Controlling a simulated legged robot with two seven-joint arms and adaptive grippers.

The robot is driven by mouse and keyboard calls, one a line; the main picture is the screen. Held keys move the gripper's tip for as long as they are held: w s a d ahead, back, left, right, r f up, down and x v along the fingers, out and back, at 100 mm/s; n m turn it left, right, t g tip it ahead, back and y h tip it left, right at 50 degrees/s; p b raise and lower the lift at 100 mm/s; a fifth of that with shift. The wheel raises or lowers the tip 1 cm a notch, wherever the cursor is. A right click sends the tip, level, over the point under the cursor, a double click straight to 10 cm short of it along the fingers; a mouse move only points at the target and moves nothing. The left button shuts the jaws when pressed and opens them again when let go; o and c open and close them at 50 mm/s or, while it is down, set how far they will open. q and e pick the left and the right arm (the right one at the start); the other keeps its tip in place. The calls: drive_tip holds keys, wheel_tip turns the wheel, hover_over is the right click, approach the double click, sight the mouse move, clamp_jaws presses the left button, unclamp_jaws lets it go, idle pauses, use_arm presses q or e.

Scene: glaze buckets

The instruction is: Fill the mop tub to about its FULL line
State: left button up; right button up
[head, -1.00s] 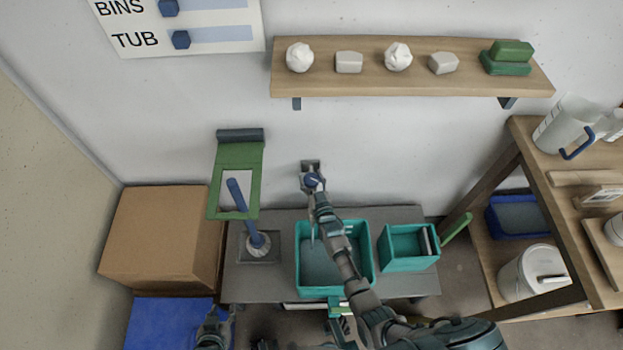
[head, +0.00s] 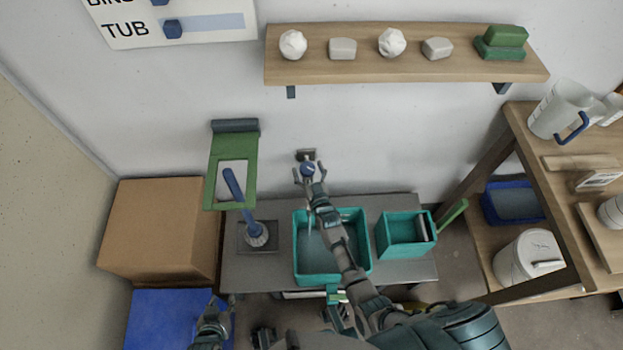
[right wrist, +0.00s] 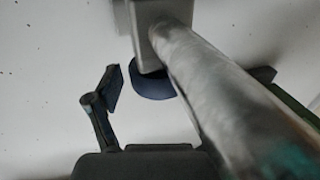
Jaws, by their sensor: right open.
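The teal mop tub (head: 367,250) stands on the grey bench below the wall tap (head: 306,155), with a grey surface visible inside; my right forearm crosses it. A thin pale streak hangs over the tub beside the forearm; I cannot tell if it is water. My right gripper (head: 309,174) is at the tap, its fingers spread around the blue tap knob (head: 307,169). In the right wrist view the dark blue knob (right wrist: 152,86) is partly hidden behind the grey metal spout (right wrist: 215,85). My left gripper (head: 217,314) hangs low, apparently open and empty. No FULL line is legible.
A smaller teal bucket (head: 404,252) stands right of the tub. A blue-handled mop (head: 238,190) stands on the left. A cardboard box (head: 150,225) and shelving (head: 535,160) flank the bench. A wall sign (head: 200,22) reads TUB.

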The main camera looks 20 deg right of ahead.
drive_tip(key=s, duration=1.1)
drive_tip(key=shift+s+a, duration=0.15)
drive_tip(key=shift+f, duration=0.1)
